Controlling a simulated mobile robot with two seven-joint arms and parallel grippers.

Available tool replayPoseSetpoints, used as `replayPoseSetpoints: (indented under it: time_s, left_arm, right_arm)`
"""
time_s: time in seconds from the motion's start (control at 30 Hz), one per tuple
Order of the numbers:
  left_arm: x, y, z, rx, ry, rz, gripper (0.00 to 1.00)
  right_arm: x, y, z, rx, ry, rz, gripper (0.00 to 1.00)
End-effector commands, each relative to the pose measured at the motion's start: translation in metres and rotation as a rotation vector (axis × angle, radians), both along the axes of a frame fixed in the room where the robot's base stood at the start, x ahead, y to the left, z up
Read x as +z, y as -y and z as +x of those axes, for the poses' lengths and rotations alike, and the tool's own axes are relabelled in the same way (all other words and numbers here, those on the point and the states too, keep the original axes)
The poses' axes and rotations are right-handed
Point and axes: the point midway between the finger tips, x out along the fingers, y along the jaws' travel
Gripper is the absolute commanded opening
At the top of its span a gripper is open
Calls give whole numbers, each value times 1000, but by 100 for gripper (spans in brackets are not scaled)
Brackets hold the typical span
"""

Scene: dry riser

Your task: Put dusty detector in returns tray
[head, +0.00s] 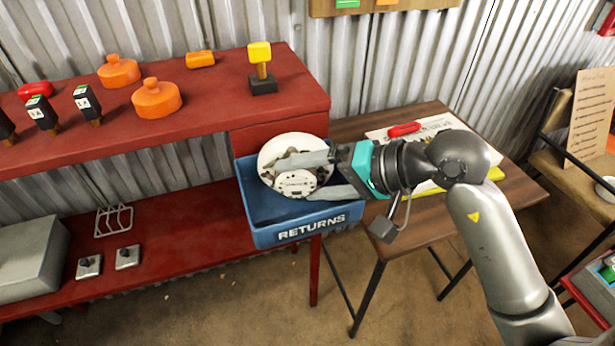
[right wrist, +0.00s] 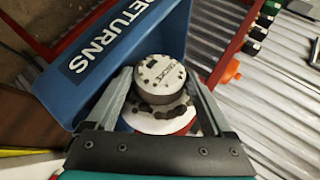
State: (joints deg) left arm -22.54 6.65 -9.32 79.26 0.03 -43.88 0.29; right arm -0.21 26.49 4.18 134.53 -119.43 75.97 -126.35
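The detector (head: 284,150) is a round white disc with a grimy vented middle and a smaller white cap. In the head view it is over the blue returns tray (head: 262,236) and overlaps its back rim. I cannot tell whether it touches the tray. My right gripper (head: 296,177) comes in from the right with one finger on each side of the detector's middle and appears shut on it. In the right wrist view the detector's cap (right wrist: 160,76) shows between the fingers, and the tray (right wrist: 150,40) is behind and to the left. My left gripper is not in view.
The tray is beside a red bench (head: 210,110) holding orange caps, black devices and a yellow-topped item (head: 259,55). A wooden table (head: 480,205) with papers and a red item (head: 404,129) is on the right. The lower red shelf (head: 175,235) has free room.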

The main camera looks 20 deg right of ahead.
Motion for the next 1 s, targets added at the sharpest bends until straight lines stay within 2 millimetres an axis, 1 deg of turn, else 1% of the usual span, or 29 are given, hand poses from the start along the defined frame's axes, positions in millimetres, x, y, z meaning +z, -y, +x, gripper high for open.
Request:
replayPoseSetpoints:
  time_s: [0.03, 0.1, 0.47, 0.6, 0.7, 1.0]
  left_arm:
    - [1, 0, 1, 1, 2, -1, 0]
    - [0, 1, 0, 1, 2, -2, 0]
    - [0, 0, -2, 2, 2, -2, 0]
    - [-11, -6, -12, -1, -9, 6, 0]
    - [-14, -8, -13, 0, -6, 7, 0]
    - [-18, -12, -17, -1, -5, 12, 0]
  right_arm:
    - [0, 0, 0, 0, 0, 0, 92]
    - [0, 0, 0, 0, 0, 0, 100]
    - [2, 0, 0, 0, -1, 1, 100]
    - [6, 0, 0, 0, -2, 1, 100]
    - [16, 17, -14, -2, -1, -7, 100]
    - [42, 50, -43, -3, -3, -1, 100]
